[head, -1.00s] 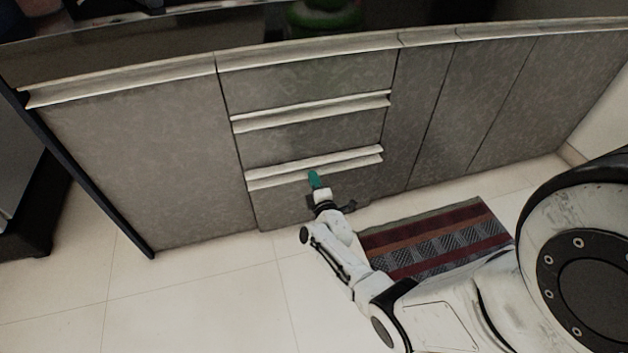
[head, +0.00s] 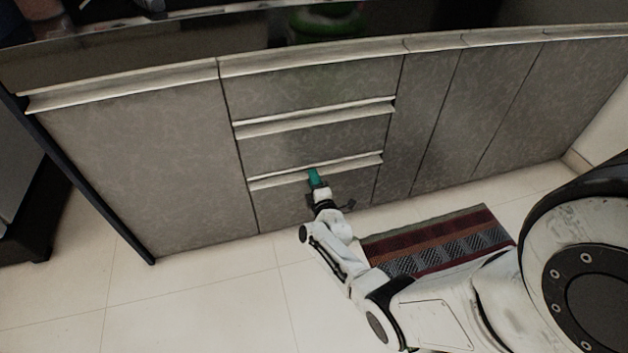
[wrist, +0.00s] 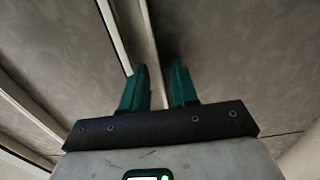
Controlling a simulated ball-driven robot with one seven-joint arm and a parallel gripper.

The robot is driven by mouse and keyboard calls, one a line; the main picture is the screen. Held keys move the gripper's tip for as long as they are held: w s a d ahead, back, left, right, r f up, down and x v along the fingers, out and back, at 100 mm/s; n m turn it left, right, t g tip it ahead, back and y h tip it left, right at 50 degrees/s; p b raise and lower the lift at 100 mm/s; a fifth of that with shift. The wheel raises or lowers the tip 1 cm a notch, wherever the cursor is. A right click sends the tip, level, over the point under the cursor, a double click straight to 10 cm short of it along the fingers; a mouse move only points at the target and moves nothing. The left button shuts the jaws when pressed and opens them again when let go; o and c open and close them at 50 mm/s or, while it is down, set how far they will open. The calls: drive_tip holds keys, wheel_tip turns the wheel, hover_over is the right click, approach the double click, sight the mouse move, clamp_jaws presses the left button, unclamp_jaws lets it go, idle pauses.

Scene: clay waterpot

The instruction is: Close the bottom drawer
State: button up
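The bottom drawer (head: 280,207) is the lowest grey front in the middle stack, with a pale handle strip (head: 350,163) along its top edge. Its front looks about flush with the cabinet in the head view; a small gap cannot be ruled out. My gripper (head: 313,172) is at the middle of this strip, its green fingers overlapping it. In the wrist view my gripper (wrist: 158,68) has its two fingers apart with nothing between them. The fingertips lie at or very near a pale strip (wrist: 143,40); contact cannot be told for sure.
The middle drawer (head: 310,140) and top drawer (head: 310,82) above look closed. Plain cabinet panels stand on both sides. A striped rug (head: 440,243) lies on the floor at right, under my arm. The tiled floor (head: 200,290) at left is clear.

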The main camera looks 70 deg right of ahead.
drive_tip(key=p+v, duration=0.5)
drive_tip(key=v, duration=0.5)
drive_tip(key=shift+s+a, duration=0.25)
drive_tip(key=shift+a, duration=0.05)
idle(0.4)
